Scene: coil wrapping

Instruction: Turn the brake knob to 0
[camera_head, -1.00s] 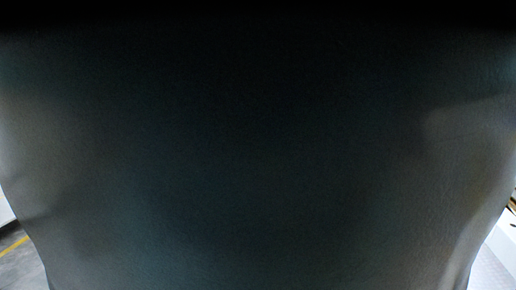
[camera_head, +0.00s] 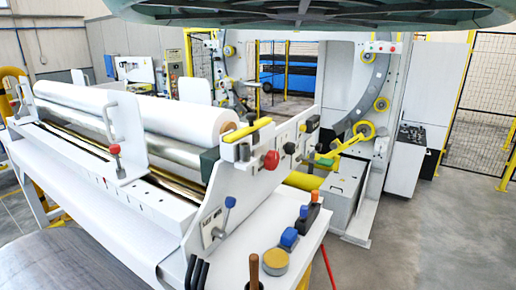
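A red knob (camera_head: 271,160) sits on the grey control plate (camera_head: 252,182) at the near right end of the wrapping machine. A black knob (camera_head: 289,148) is just right of it, and further dark knobs (camera_head: 311,125) follow along the same plate. I cannot tell which of these is the brake knob, and no dial numbers are readable. My gripper is not in view.
The machine carries a long white roll (camera_head: 190,120). Grey floor (camera_head: 430,230) is clear at right. A grey-green rounded form (camera_head: 310,20) covers the top.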

